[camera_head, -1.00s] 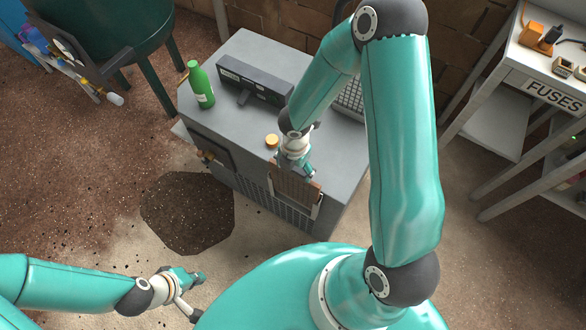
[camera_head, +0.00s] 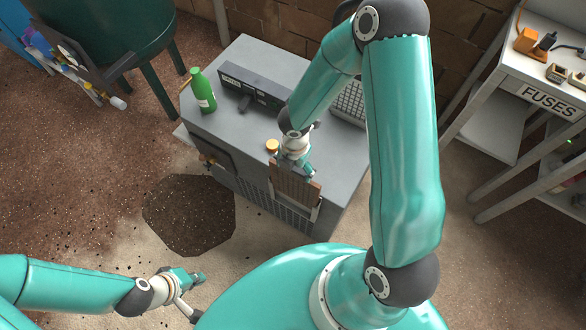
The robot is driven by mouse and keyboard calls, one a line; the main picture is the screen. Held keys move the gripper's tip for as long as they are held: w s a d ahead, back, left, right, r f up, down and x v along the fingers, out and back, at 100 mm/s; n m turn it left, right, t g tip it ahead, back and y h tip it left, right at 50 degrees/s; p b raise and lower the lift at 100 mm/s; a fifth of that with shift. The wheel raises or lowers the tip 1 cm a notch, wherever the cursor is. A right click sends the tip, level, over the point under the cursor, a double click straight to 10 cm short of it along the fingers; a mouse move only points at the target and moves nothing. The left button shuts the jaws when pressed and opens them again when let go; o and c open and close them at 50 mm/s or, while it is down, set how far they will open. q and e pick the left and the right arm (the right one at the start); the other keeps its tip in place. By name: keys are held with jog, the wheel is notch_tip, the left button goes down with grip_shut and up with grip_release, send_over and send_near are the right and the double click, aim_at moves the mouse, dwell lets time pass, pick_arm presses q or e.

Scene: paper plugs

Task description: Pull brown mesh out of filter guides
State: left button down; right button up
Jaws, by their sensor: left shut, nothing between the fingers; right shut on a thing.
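The brown mesh (camera_head: 292,187) is a flat ribbed panel standing upright at the front of the grey cabinet, its upper part showing above the filter guides (camera_head: 315,210). Its lower part sits against the guides; how deep it is in them I cannot tell. My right gripper (camera_head: 307,171) reaches down from above and is shut on the mesh's top edge. My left gripper (camera_head: 200,278) is shut and empty, low over the floor at the lower left, well apart from the cabinet.
A dark stain (camera_head: 190,215) lies on the floor at left. The fuse shelf (camera_head: 500,130) stands at right.

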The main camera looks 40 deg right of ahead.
jog(key=shift+r, duration=0.35)
jog(key=shift+r+p, duration=0.95)
jog(key=shift+r, duration=3)
jog(key=shift+w+r, duration=0.1)
jog(key=shift+r, duration=1.35)
